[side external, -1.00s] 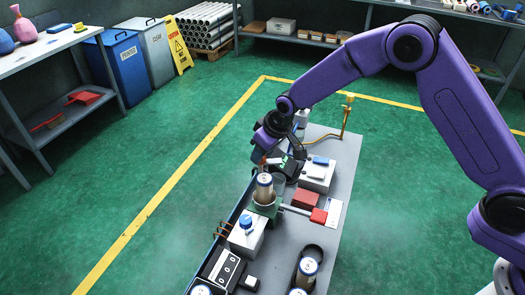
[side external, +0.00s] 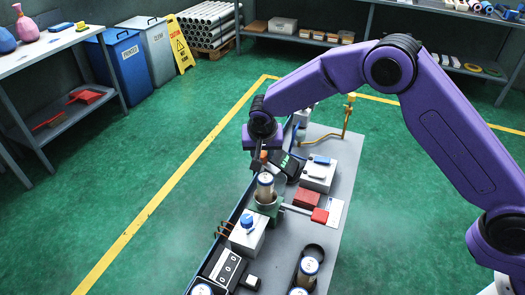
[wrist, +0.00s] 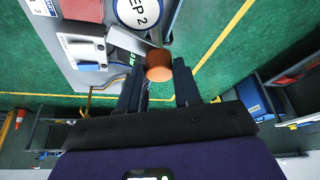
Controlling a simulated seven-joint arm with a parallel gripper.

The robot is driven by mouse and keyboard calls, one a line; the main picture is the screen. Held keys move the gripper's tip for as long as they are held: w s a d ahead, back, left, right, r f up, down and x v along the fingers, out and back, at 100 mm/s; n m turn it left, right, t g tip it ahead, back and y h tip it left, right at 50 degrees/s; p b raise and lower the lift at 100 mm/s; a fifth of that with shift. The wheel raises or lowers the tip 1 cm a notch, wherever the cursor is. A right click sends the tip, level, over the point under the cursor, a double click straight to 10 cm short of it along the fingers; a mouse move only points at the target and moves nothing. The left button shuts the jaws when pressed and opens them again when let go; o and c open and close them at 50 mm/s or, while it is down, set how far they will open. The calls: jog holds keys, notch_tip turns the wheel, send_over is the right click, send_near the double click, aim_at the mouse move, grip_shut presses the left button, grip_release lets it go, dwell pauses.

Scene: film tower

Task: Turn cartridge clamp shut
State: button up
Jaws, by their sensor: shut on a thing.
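A pale cartridge (side external: 265,188) stands upright in a green holder (side external: 267,208) on the bench. My gripper (side external: 260,160) is just behind the cartridge's top, with its fingers shut on a small orange knob (side external: 264,155). In the wrist view my gripper (wrist: 159,72) has the round orange knob (wrist: 158,65) between its two dark fingertips. I take this to be the clamp's knob; the joint below it is hidden. A round white face (wrist: 137,10) marked "EP 2" lies just past the knob in the wrist view.
A black panel with green marks (side external: 288,165) and a white box (side external: 318,176) stand close on the right. A red box (side external: 306,199) and a red-handled bar (side external: 319,215) lie beside the holder. A white box with a blue knob (side external: 246,235) stands in front.

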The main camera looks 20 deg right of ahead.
jog(key=m+g+h, duration=0.1)
jog(key=m, duration=0.2)
jog(key=m+g+h, duration=0.1)
jog(key=m, duration=0.3)
jog(key=shift+a, duration=0.15)
dwell(0.4)
jog(key=o, duration=1)
jog(key=shift+o, duration=0.2)
jog(key=v, duration=1.7)
jog(key=shift+a, duration=0.25)
